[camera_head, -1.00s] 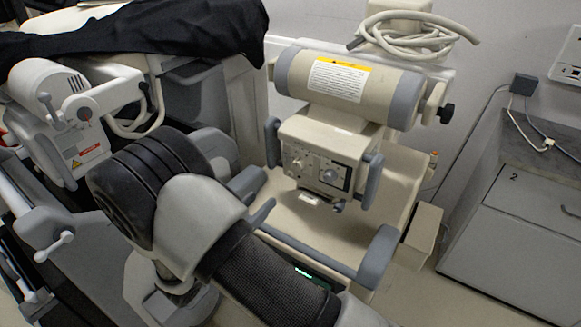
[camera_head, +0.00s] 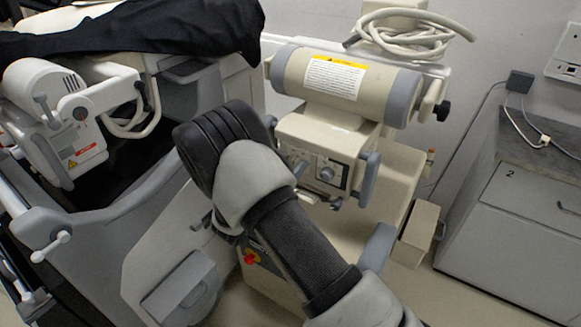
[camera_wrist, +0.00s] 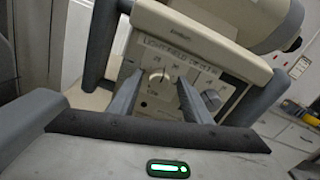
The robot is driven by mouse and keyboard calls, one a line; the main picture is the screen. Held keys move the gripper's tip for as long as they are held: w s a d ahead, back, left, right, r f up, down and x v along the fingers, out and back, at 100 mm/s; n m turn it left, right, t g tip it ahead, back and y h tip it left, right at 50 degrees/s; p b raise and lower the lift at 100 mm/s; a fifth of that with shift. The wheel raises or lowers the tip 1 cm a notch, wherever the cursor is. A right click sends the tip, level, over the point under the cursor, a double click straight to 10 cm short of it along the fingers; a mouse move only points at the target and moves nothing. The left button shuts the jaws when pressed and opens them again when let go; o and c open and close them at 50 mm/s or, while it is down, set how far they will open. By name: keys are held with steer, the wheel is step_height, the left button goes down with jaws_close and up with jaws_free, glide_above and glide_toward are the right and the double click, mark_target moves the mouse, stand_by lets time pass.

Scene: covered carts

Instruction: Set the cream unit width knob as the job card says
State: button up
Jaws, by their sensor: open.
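The cream unit (camera_head: 318,143) stands right of my arm in the head view, its control panel facing me. In the wrist view the panel (camera_wrist: 145,49) fills the middle, tilted, with small lettering that seems to begin "LIGHT FIELD". A small pale knob (camera_wrist: 158,75) with a dark mark is on its left part, and a grey round knob (camera_wrist: 211,98) is on its right. I cannot read which is the width knob. My gripper (camera_wrist: 157,86) is open, its two fingers pointing at the panel on either side of the pale knob; contact cannot be told. No readable job card shows.
Grey handles flank the panel, left (camera_wrist: 101,45) and right (camera_wrist: 258,100). A cream cylinder with a yellow-topped label (camera_head: 336,77) sits above it.

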steer(key=c, duration=1)
steer(key=shift+c, duration=0.2)
steer(key=shift+n, duration=0.4)
steer(key=n+p, duration=0.1)
steer(key=n, duration=0.2)
steer(key=shift+p, duration=0.35)
steer(key=shift+n+p, duration=0.4)
steer(key=shift+n, duration=0.6)
steer(key=o, duration=1)
